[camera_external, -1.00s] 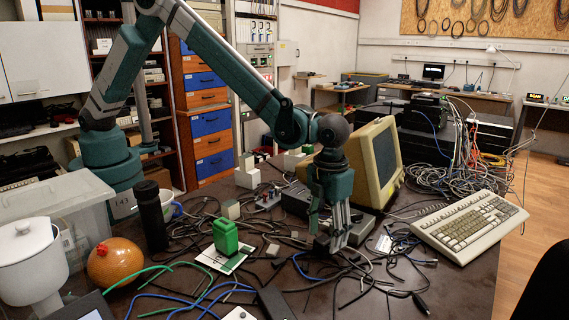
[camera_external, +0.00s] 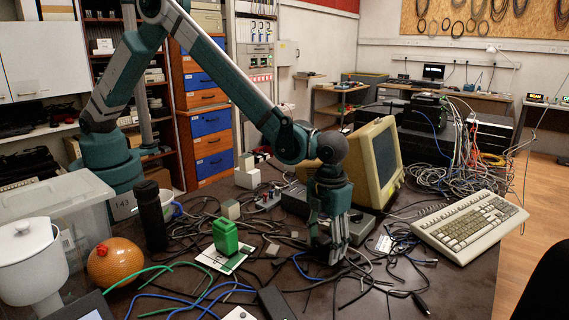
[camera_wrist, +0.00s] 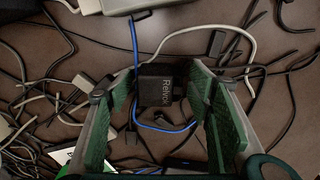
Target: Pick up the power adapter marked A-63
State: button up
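A black power adapter (camera_wrist: 156,86) lies on the dark table between the two fingers of my gripper (camera_wrist: 150,88) in the wrist view. White print on its top reads something like "Relyc"; I cannot read an A-63 mark. My gripper is open, with a green-padded finger on each side of the adapter and gaps visible between. In the external view my gripper (camera_external: 328,258) points down at the table in front of the old monitor, and its fingers largely hide the adapter.
Loose cables cover the table, and a blue cable (camera_wrist: 135,50) runs by the adapter. A beige monitor (camera_external: 378,160) stands behind my gripper and a keyboard (camera_external: 470,226) to the right. A green block (camera_external: 225,237), orange ball (camera_external: 115,262) and white pot (camera_external: 30,265) are left.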

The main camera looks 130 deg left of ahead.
aim_at(325, 240)
jog(key=c, duration=1)
jog(key=shift+r+p, duration=0.7)
jog(key=shift+r, duration=4.3)
